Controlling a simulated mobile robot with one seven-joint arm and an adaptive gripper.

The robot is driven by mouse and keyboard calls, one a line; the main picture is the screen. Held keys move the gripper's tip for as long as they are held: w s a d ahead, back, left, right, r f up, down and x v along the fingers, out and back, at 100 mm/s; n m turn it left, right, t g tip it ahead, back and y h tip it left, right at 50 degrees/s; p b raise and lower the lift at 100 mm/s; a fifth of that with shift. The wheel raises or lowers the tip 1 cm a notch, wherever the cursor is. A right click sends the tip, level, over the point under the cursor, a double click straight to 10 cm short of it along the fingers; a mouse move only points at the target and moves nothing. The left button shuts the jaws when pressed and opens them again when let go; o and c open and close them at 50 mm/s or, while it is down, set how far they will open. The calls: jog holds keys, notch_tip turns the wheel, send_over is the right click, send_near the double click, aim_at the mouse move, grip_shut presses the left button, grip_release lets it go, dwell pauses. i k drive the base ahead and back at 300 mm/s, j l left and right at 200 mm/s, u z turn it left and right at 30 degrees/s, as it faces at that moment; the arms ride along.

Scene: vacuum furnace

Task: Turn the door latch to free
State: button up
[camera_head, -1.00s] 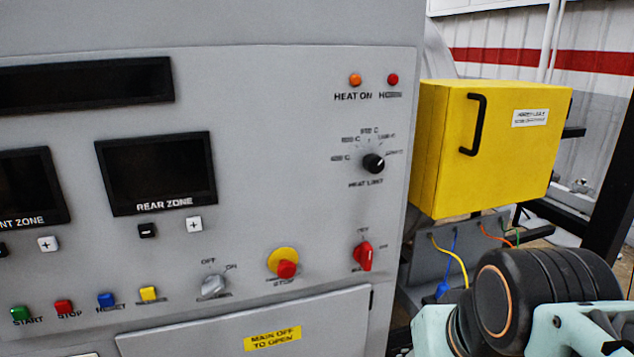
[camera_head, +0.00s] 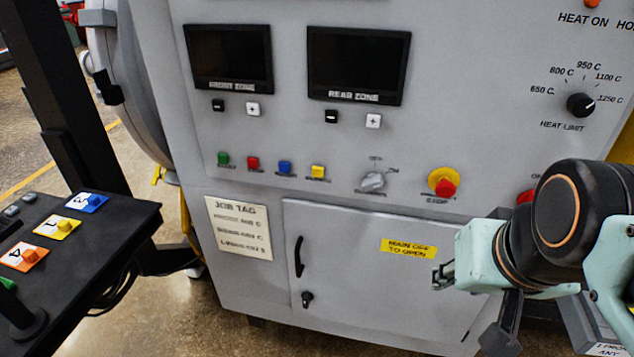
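The grey cabinet door (camera_head: 365,285) is at the lower middle of the panel and looks closed. A small black door latch (camera_head: 307,299) sits at its lower left, below a black vertical handle (camera_head: 299,257). The latch's exact angle is too small to read. My arm reaches in from the right.
A yellow "MAIN OFF TO OPEN" label (camera_head: 409,249) is on the door. The red main switch (camera_head: 526,196) is partly hidden by my arm. A red-on-yellow stop button (camera_head: 443,183) is above. A black console (camera_head: 115,225) stands at the left; floor shows between it and the cabinet.

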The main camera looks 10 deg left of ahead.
aim_at(307, 296)
jog(key=u, duration=0.9)
jog(key=j+z, duration=0.1)
jog(key=i+j+z, duration=0.1)
jog(key=j+z, duration=0.3)
jog(key=j, duration=0.35)
jog(key=l+u, duration=0.2)
jog(key=l, duration=0.95)
jog(key=j+u, duration=0.7)
jog(key=l+z, duration=0.4)
